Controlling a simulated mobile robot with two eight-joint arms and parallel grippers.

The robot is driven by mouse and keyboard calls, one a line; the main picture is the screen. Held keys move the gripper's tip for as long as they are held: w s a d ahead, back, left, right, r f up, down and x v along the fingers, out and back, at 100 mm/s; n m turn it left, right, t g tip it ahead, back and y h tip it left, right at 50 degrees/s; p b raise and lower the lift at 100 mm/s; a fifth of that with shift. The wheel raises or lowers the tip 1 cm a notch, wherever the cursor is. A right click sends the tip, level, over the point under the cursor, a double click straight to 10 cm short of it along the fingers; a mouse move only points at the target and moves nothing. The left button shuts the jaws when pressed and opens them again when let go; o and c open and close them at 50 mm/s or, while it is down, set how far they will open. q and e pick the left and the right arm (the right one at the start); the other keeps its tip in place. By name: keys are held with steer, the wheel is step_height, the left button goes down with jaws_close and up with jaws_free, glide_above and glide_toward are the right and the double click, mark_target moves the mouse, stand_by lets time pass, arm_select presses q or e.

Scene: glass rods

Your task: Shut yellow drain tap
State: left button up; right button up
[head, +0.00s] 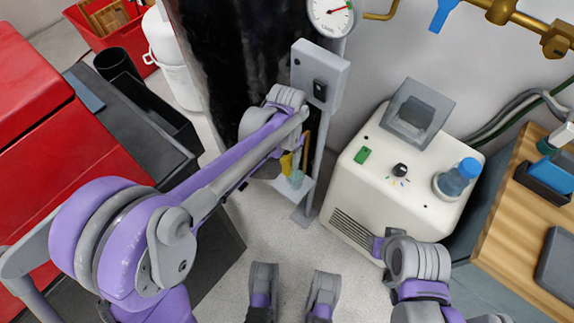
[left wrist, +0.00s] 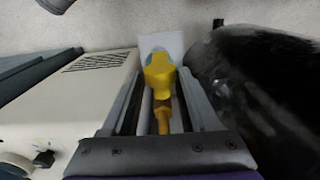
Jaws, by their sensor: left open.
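The yellow drain tap (left wrist: 159,76) sits between the two fingers of my left gripper (left wrist: 158,72) in the left wrist view, with a brass pipe (left wrist: 162,118) running from it between the jaws. The fingers stand apart on either side of the tap, with gaps visible. In the head view the yellow tap (head: 286,165) shows small beside my left gripper (head: 277,165), partly hidden by my arm. A light blue cup (head: 295,180) is below the tap. Which way the tap handle is turned is hard to tell.
A cream machine (head: 360,190) with knobs stands right of the tap. A grey switch box (head: 320,75) and a gauge (head: 330,14) are above. A black column (head: 235,60) stands close by the tap. A red cabinet (head: 60,150) is at left.

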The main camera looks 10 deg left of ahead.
mark_target(287, 162)
arm_select(q)
steer(key=shift+f+b, duration=0.5)
steer(key=shift+f, duration=1.9)
jaws_close()
